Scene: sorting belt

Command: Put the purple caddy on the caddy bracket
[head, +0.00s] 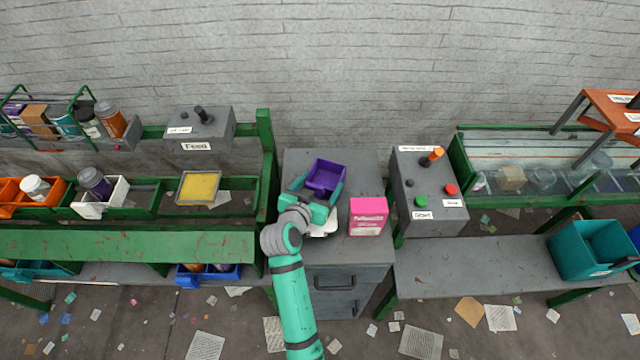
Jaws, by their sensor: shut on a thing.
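The purple caddy (327,174) is an open box with a divider, in the middle of the head view over the grey cabinet top. My gripper (316,195) is at the caddy's near side and shut on it. The teal gripper body hides the caddy's lower near part, and I cannot tell whether the caddy touches the cabinet top. No part is clearly readable as the caddy bracket; an orange bracket-like frame (602,112) with white labels stands at the far right, cut by the picture edge.
A pink box (368,216) stands close right of my gripper on the grey cabinet (345,262). A control box (428,180) with buttons and an orange-topped lever is further right. A teal bin (590,252) sits on the right bench. Green racks with bins fill the left.

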